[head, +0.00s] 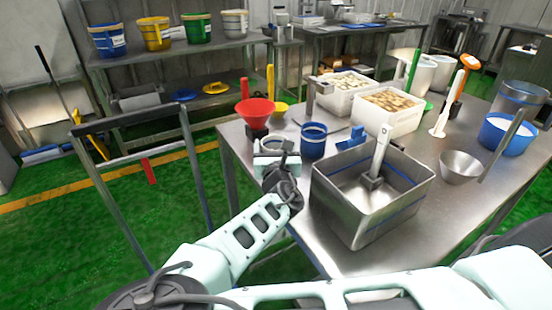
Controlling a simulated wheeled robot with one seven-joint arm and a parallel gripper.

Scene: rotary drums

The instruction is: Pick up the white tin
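My gripper (274,160) is over the near left edge of the steel table (462,200). Its fingers are hard to make out, so I cannot tell whether it is open or shut. A small pale round rim (276,142) shows just at the gripper's far end; it may be the white tin, mostly hidden by the gripper. I cannot tell whether they touch. Two larger white tubs, one of them here (440,70), stand at the back right of the table.
A blue tin (313,141) stands close to the right of my gripper. A red funnel (256,112) is behind it. A deep steel bin (405,199) with a white-handled tool stands to the right. White crates (388,122), a steel bowl (461,167) and a blue bucket (507,142) fill the rest.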

